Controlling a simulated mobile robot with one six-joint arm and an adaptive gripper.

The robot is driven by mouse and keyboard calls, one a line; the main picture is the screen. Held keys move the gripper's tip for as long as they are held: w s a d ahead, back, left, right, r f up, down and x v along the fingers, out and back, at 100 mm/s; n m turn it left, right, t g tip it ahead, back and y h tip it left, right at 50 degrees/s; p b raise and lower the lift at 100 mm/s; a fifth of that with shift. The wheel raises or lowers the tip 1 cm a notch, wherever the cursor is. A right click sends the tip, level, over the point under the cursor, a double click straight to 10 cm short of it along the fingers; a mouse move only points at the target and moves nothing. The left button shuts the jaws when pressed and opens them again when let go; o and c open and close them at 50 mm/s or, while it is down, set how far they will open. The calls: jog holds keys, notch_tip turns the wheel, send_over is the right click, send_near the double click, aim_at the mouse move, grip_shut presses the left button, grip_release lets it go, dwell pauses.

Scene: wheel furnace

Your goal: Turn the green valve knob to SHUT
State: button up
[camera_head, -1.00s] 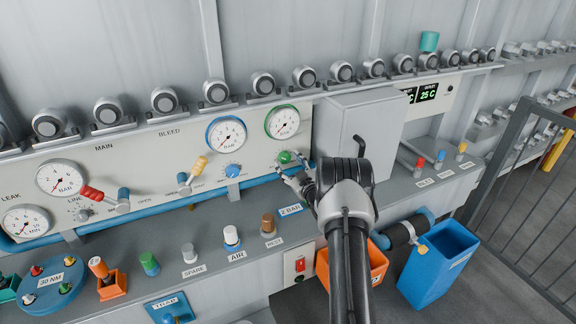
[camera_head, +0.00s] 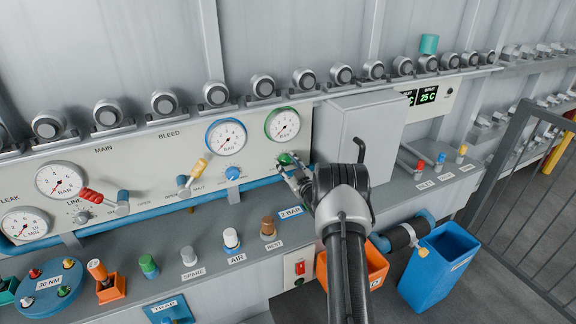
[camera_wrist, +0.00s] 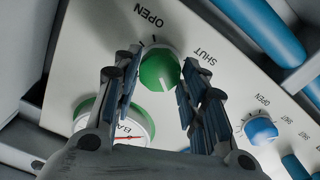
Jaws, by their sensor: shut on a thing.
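The green valve knob (camera_head: 285,158) is on the pale panel below the green-rimmed gauge. In the wrist view the green knob (camera_wrist: 158,70) sits between the two fingers, with a white line on its face running toward the picture's bottom. OPEN is printed at its upper left in that view and SHUT at its right. My gripper (camera_head: 293,168) reaches the knob from the lower right; in the wrist view my gripper (camera_wrist: 158,80) is shut on the knob, one finger on each side. The fingers hide part of the knob's sides.
The green-rimmed gauge (camera_head: 283,124) is just above the knob. A grey box (camera_head: 362,135) juts out close to the right. A blue knob (camera_head: 232,172) and a yellow-handled valve (camera_head: 192,175) are to the left. A blue pipe (camera_head: 262,180) runs below.

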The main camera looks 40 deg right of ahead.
jog(key=shift+c, duration=1.2)
jog(key=shift+f+n+b, duration=0.1)
jog(key=shift+n+b, duration=0.2)
jog(key=shift+b, duration=0.2)
jog(key=n+b, duration=0.2)
jog(key=b, duration=0.1)
jog(key=shift+f+n, duration=0.1)
jog(key=shift+n, duration=0.3)
jog(key=n+b, duration=0.2)
jog(key=shift+n+b, duration=0.3)
jog(key=n, duration=0.4)
jog(key=shift+r+n, duration=0.2)
jog(key=shift+n, duration=0.1)
jog(key=n, duration=0.5)
jog(key=shift+n, duration=0.4)
